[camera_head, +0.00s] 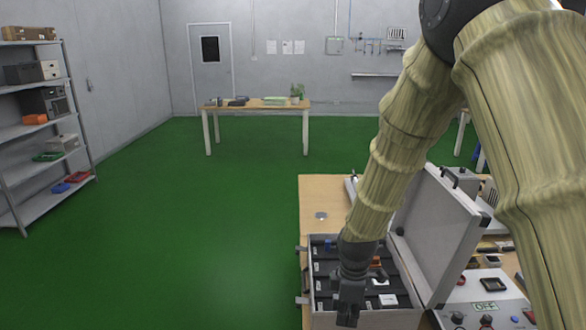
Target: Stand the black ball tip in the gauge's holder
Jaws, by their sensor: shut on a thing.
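My gripper (348,316) is dark and points down over the front of an open grey case (392,319) on the wooden table. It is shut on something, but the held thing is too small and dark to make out. I cannot pick out the black ball tip apart from the gripper. The case has dark compartments with white labels along the left, an orange piece (376,262) and a white square piece (388,299). I cannot tell which part is the gauge's holder; my arm hides part of the case.
The case lid (432,232) stands open on the right. Beyond it are a panel with knobs (487,320) and small tools. A round metal disc (321,215) lies on the wooden tabletop (315,192). A shelf (40,131) and another table (258,106) stand farther off, with clear green floor between.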

